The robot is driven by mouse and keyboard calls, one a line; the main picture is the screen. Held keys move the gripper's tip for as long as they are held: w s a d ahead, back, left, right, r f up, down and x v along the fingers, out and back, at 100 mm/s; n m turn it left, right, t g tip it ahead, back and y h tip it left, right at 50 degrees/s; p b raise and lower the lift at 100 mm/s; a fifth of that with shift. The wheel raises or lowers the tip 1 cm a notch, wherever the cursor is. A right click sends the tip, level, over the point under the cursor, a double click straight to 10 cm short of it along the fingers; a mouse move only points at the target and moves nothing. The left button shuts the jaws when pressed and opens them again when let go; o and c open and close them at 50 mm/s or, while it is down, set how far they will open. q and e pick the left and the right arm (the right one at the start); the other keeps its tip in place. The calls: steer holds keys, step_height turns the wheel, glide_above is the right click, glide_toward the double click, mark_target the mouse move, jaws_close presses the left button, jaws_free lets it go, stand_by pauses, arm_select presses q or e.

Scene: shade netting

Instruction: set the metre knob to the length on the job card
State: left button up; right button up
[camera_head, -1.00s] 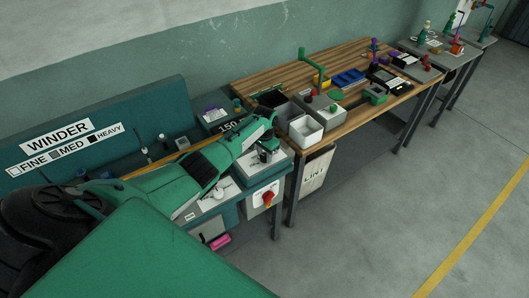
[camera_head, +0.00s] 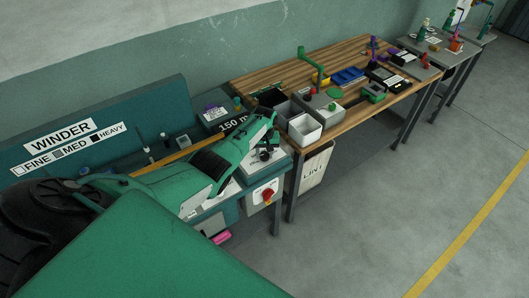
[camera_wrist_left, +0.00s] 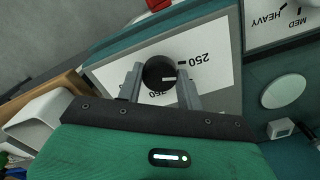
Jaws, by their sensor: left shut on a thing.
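The metre knob (camera_wrist_left: 158,72) is black with a white pointer line, on a white dial plate (camera_wrist_left: 215,55). In the left wrist view the line points right, toward the 250 side. The 250 shows; another number is partly covered by the knob and finger. My left gripper (camera_wrist_left: 159,80) is shut on the knob, one finger on each side. In the head view my left gripper (camera_head: 266,152) is over the right end of the winder bench, and the knob is hard to make out there. A card reading 150 m (camera_head: 233,124) stands behind my arm. My right gripper is out of view.
The winder sign (camera_head: 60,136) stands at the back left, with FINE, MED and HEAVY marks. A red rotary switch (camera_head: 267,196) is on the bench front. A white bin (camera_head: 305,128) stands just right of my gripper on the wooden bench. The floor at right is clear.

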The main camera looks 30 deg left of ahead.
mark_target(265, 154)
arm_select(q)
steer(key=shift+w+r+n, duration=0.1)
steer(key=shift+n, duration=0.2)
stand_by(0.4)
steer(key=o, duration=1)
steer(key=shift+r, duration=0.35)
step_height(265, 154, up, 13)
steer(key=b, duration=0.1)
steer(key=shift+b, duration=0.3)
